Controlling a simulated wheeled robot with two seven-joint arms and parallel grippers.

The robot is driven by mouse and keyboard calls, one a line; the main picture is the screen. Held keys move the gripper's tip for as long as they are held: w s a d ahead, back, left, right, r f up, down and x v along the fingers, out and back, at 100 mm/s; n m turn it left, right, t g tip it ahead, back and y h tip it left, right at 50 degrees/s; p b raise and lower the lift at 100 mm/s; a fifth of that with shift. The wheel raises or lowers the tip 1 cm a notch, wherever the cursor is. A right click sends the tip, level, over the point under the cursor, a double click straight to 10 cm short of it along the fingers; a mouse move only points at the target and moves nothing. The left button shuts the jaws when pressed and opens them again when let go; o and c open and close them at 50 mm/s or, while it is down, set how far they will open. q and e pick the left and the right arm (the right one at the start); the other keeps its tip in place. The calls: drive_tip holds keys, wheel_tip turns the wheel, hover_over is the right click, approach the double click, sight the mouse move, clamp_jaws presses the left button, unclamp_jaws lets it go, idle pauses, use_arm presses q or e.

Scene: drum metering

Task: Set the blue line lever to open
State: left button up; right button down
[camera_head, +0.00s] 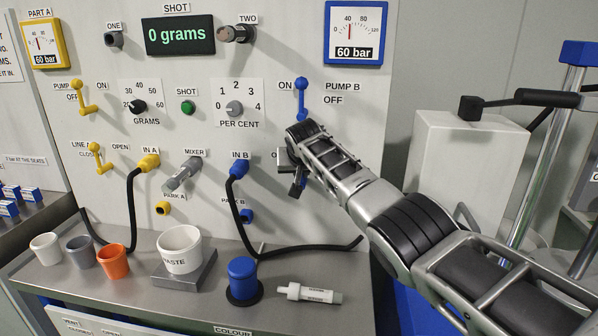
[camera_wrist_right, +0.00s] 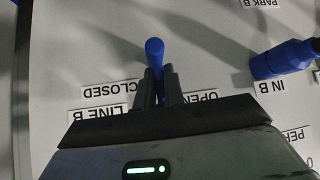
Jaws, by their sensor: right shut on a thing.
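The blue line lever (camera_wrist_right: 154,50) shows in the right wrist view, where the picture is upside down. Its round blue knob sticks out past my fingertips. The lever lies between the CLOSED label (camera_wrist_right: 112,89) on the left and the partly covered OPEN label (camera_wrist_right: 195,97) on the right. My right gripper (camera_wrist_right: 159,86) is shut on the lever, one finger on each side. In the head view my right gripper (camera_head: 296,178) is at the panel right of IN B, and my arm hides the lever. My left gripper is not in view.
The blue IN B plug (camera_head: 239,168) with its black hose is close to the left of my gripper. The blue PUMP B lever (camera_head: 302,95) is above my wrist. A blue-capped pot (camera_head: 243,279) and a white tube (camera_head: 309,293) are on the bench below.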

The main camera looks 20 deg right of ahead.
drive_tip(key=shift+w+r, duration=0.1)
drive_tip(key=shift+r, duration=0.15)
drive_tip(key=c, duration=1.5)
unclamp_jaws()
drive_tip(key=shift+f, duration=0.15)
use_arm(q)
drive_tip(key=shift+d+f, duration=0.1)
use_arm(e)
drive_tip(key=shift+s+a+r, duration=0.15)
drive_tip(key=shift+s+r, duration=0.1)
drive_tip(key=shift+s, duration=0.1)
use_arm(q)
drive_tip(key=b, duration=0.1)
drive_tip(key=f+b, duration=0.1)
drive_tip(key=b, duration=0.1)
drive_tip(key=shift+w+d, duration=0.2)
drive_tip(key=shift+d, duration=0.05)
use_arm(e)
drive_tip(key=v, duration=1.5)
drive_tip(key=shift+w+r, duration=0.1)
